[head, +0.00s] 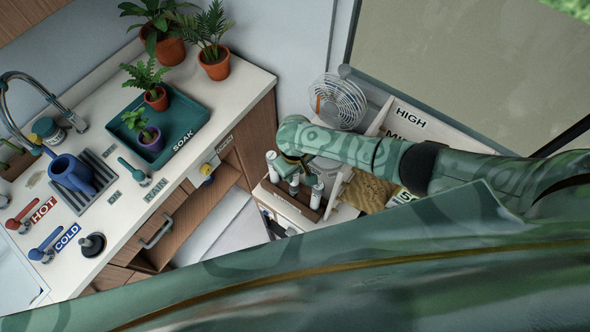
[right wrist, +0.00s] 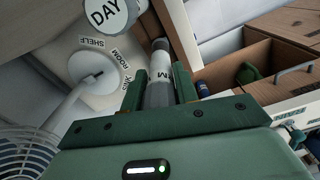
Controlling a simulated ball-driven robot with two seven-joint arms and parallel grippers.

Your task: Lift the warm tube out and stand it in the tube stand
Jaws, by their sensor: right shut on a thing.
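My right gripper (right wrist: 162,92) is shut on a grey and white tube (right wrist: 160,62) whose label shows only a letter M between the fingers. In the head view the right gripper (head: 292,166) is over a dark brown rack (head: 286,197) with several white-capped tubes. A tube (head: 271,166) stands at its left and another (head: 317,194) at its right. A middle tube (head: 294,184) is just below the gripper. I cannot tell whether the held tube is clear of the rack, and its lower end is hidden. My left gripper is not in view.
A white fan (head: 341,101) stands behind my right arm. A dial (right wrist: 93,72) marked SHELF, ROOM and SINK and a DAY knob (right wrist: 112,14) are close by. Wooden compartments (right wrist: 235,75) lie at right. A counter with a teal tray (head: 186,112) and potted plants is at left.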

